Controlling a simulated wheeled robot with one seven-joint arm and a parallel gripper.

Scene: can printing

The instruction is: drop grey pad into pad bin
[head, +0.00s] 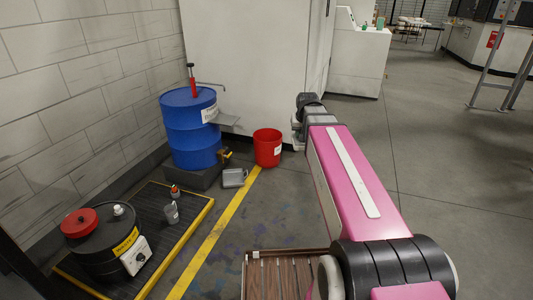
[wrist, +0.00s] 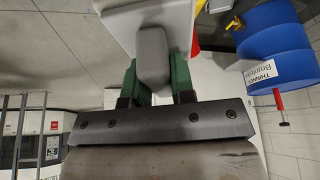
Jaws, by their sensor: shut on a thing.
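The grey pad (wrist: 153,57) shows in the wrist view, a rounded grey piece on a pale block. My gripper (wrist: 153,82) is shut on it, with a green finger on each side. A red bin (head: 267,148) with a small white label stands on the floor in the head view; the label is too small to read. It looks like the pad bin. In the head view my arm's far end is just right of and above the bin, and the fingers and pad are hidden. In the wrist view a sliver of red shows behind the pad.
Left of the bin stands a blue drum (head: 190,143) with a red pump; the drum also shows in the wrist view (wrist: 273,42). A black drum (head: 103,245) sits on a yellow-edged grate (head: 150,205). The floor at right is clear.

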